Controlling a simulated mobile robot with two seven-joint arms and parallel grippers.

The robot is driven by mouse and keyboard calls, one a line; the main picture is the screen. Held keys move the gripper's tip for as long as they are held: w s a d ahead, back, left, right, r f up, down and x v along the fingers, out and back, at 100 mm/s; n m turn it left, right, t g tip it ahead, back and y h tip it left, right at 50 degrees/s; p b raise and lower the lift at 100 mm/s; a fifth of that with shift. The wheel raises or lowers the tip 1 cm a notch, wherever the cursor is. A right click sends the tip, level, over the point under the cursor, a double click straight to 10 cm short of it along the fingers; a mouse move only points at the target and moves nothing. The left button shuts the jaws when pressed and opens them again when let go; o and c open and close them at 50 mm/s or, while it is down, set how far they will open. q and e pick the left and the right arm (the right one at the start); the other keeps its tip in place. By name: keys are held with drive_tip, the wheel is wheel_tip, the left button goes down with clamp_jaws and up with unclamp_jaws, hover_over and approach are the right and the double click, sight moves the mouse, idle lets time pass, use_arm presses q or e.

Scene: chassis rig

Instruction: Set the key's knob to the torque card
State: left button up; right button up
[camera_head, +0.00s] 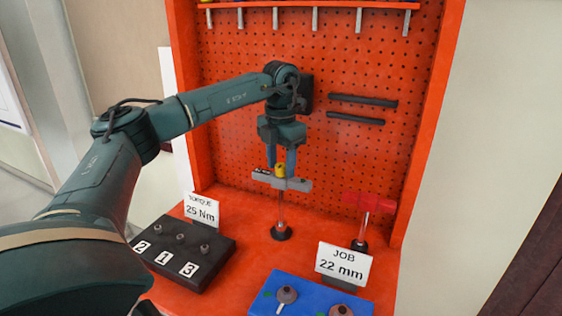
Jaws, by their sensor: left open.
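The key (298,184) stands upright on the orange bench, with a grey crossbar handle, a thin shaft and a black foot. Its yellow knob (280,170) sits on top of the crossbar, beside a small dark display too small to read. My left gripper (281,168) points down over the key. It is open, with one finger on each side of the knob; whether they touch it I cannot tell. The torque card (202,210) reads "25 Nm" and stands at the back of a black block. My right gripper is not in view.
A red-handled tool (368,202) stands to the right of the key. The black block (166,270) carries several posts and labels 2, 1, 3. A job card (343,265) reads "22 mm" behind a blue block (312,290) with sockets. An orange pegboard (340,75) closes the back.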

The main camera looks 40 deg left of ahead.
use_arm(q)
drive_tip(key=shift+c, duration=0.2)
clamp_jaws()
drive_tip(key=shift+m+p, duration=0.7)
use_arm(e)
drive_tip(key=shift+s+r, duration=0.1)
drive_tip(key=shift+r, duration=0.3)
